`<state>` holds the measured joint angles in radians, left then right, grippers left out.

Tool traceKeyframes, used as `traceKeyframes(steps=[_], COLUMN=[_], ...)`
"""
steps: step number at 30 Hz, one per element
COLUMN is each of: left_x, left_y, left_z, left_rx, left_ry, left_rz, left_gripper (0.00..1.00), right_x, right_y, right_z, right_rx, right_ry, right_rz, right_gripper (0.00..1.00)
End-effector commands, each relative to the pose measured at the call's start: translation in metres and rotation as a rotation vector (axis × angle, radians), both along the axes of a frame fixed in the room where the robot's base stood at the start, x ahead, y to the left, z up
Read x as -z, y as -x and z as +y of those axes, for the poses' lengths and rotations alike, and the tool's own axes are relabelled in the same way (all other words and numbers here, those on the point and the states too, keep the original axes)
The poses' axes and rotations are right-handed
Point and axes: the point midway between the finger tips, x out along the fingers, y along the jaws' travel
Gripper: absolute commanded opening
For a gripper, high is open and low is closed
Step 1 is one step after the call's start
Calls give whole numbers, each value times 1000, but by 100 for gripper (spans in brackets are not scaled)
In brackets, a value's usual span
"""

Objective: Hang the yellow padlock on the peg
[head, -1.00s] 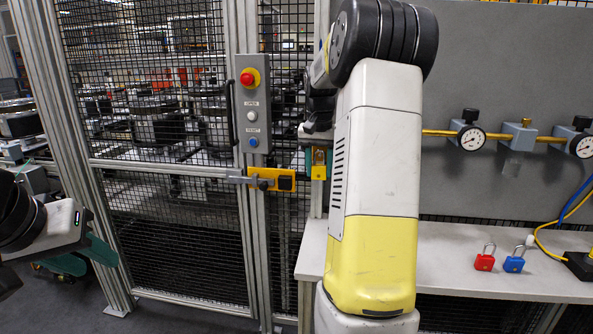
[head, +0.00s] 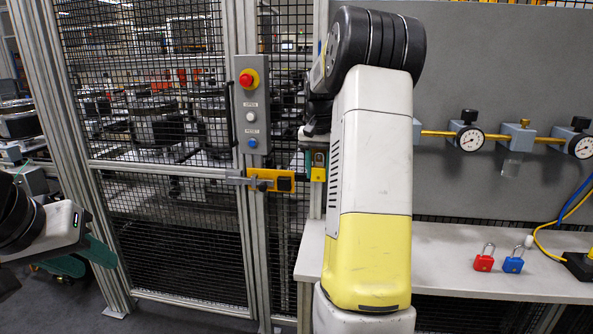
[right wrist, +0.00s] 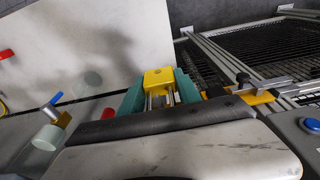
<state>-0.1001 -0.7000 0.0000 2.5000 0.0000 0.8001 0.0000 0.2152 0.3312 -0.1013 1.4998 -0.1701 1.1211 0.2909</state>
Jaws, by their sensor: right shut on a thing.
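The yellow padlock (head: 317,174) is between the teal fingers of my right gripper (head: 316,160), just right of the gate's yellow latch. In the right wrist view the padlock (right wrist: 158,78) has its yellow body beyond the fingertips and its metal shackle between the green fingers. My right gripper (right wrist: 160,92) is shut on it. The padlock is apart from the latch in both views. I cannot make out the peg for certain; my right arm covers part of the panel. My left gripper (head: 82,260) is at the far left, fingers apart and empty.
The yellow latch (head: 270,180) sits on the mesh gate below a grey button box (head: 252,105). Gauges (head: 470,138) line a brass pipe (head: 437,133) at right.

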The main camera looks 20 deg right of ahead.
Motion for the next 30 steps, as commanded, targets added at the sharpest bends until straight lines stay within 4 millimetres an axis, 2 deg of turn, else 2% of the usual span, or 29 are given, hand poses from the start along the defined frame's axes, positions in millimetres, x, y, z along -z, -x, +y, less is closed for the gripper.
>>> traceKeyframes(steps=[2, 3, 6, 7, 17, 20, 30], left_x=[0, 0, 0, 0, 0, 0, 0], left_y=[0, 0, 0, 0, 0, 0, 0], left_z=[0, 0, 0, 0, 0, 0, 0], left_rx=[0, 0, 0, 0, 0, 0, 0], left_ry=[0, 0, 0, 0, 0, 0, 0], left_rz=[0, 0, 0, 0, 0, 0, 0], left_gripper=[36, 36, 36, 36, 36, 36, 36], right_x=[0, 0, 0, 0, -2, -13, -66], right_y=[0, 0, 0, 0, 0, 1, 8], right_z=[0, 0, 0, 0, 0, 1, 5], right_rx=[0, 0, 0, 0, 0, 0, 0], right_ry=[1, 1, 0, 0, 1, 1, 1], right_rz=[-1, -1, 0, 0, -1, -3, -3], right_gripper=[0, 42, 61, 65, 65, 65, 65])
